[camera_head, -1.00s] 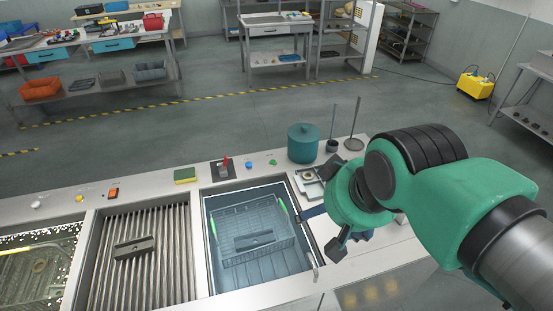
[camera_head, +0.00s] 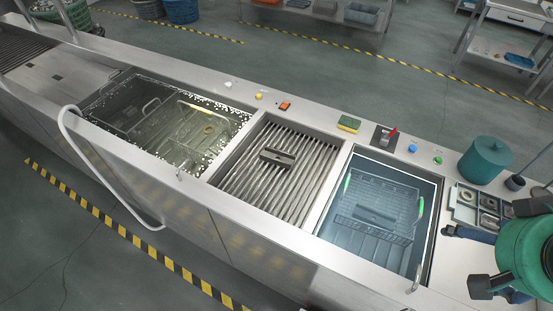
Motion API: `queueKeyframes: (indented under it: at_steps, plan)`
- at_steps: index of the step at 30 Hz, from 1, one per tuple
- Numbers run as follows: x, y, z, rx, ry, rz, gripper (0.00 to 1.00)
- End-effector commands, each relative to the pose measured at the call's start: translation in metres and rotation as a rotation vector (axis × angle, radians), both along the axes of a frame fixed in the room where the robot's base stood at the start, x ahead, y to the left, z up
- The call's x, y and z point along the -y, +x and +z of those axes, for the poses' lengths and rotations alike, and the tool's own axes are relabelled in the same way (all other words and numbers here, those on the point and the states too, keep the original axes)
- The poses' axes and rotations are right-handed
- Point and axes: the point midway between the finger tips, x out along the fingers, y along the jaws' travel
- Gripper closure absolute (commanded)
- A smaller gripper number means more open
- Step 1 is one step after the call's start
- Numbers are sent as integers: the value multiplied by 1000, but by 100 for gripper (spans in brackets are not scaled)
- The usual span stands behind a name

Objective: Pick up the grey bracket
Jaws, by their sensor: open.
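A dark grey bracket (camera_head: 278,157) lies on the ribbed drain rack (camera_head: 247,176) in the middle of the counter. A second grey bracket-like piece (camera_head: 373,215) lies in the wire basket (camera_head: 410,206) inside the blue-grey tank; which one is meant, I cannot tell. The basket has green handles. My gripper (camera_head: 466,259) is at the right edge, right of the tank, open with its fingers apart. Nothing shows between them. It is well away from both pieces, and the picture edge cuts off much of my arm.
A left tank (camera_head: 118,103) holds a basket and a ring-like part amid foam. A teal pot (camera_head: 484,160) and a parts tray (camera_head: 464,196) stand at the right. A sponge (camera_head: 348,124) and buttons line the back ledge. A white hose (camera_head: 108,190) hangs in front.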

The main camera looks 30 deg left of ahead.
Motion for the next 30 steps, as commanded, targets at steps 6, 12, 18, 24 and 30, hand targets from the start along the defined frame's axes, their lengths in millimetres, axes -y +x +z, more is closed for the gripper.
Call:
queueKeyframes:
  at_steps: [6,12,18,24,30]
  plan:
    - [0,0,0,0,0,0,12]
    - [0,0,0,0,0,0,12]
    - [-2,5,3,-4,-4,15,12]
    - [-11,26,13,-23,-19,69,12]
    - [-29,63,27,-53,-45,164,12]
